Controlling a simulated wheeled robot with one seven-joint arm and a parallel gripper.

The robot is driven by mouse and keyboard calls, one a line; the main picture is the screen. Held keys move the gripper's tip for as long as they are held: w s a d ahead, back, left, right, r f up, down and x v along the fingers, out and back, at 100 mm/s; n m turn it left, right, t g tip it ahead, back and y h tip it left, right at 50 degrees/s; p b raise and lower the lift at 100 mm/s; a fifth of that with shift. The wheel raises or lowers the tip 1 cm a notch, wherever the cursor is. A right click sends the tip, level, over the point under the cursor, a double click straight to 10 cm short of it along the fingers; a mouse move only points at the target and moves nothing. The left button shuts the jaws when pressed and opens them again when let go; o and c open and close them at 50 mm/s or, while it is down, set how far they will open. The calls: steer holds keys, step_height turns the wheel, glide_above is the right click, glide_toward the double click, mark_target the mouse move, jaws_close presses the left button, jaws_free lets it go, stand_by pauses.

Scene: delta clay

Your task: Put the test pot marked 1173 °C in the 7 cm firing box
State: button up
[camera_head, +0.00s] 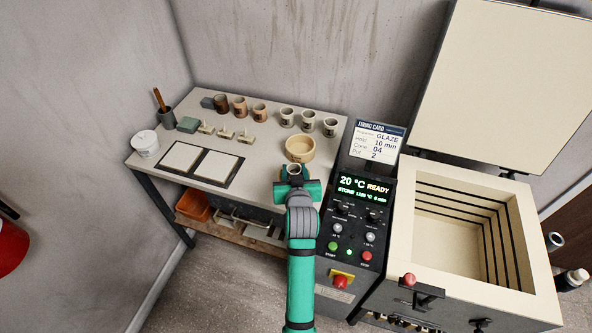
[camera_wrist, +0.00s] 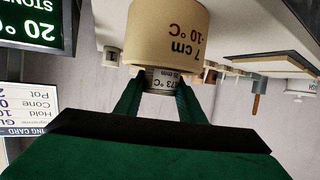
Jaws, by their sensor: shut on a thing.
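My gripper (camera_head: 296,181) is shut on a small grey pot (camera_head: 294,169) at the front edge of the table. In the wrist view, which is upside down, the pot (camera_wrist: 162,79) sits between the fingertips and its label partly reads "73 °C"; the rest is cut off or too small. The tan round firing box (camera_head: 299,150) stands on the table just beyond the gripper. Its label "7 cm -10 °C" shows in the wrist view (camera_wrist: 168,38). The pot is outside the box, on the near side; I cannot tell whether they touch.
Several cups (camera_head: 287,117) stand along the back of the table. Small cone stands (camera_head: 225,133), dark-framed white tiles (camera_head: 217,168) and a white tub (camera_head: 145,144) are to the left. The control panel (camera_head: 352,220) and open, empty kiln (camera_head: 455,237) are at right.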

steer(key=shift+f, duration=0.45)
steer(key=o, duration=1)
steer(key=shift+r, duration=0.2)
steer(key=r+v, duration=0.1)
steer(key=v, duration=1.1)
steer(key=s+f+m+h, duration=0.1)
steer(key=s+f, duration=0.4)
steer(key=s, duration=0.4)
steer(key=s+f, duration=0.6)
steer(key=s, duration=0.3)
steer(key=shift+s+a+r+t, duration=0.1)
steer(key=shift+s+r+t, duration=0.35)
steer(key=shift+s, duration=2.7)
steer(key=shift+s+a+r+t, duration=0.15)
steer(key=shift+s+r, duration=0.45)
steer(key=shift+s, duration=2.6)
steer(key=shift+s+d+r+t, duration=0.1)
steer(key=shift+s+r+t, duration=0.4)
steer(key=shift+s, duration=2.65)
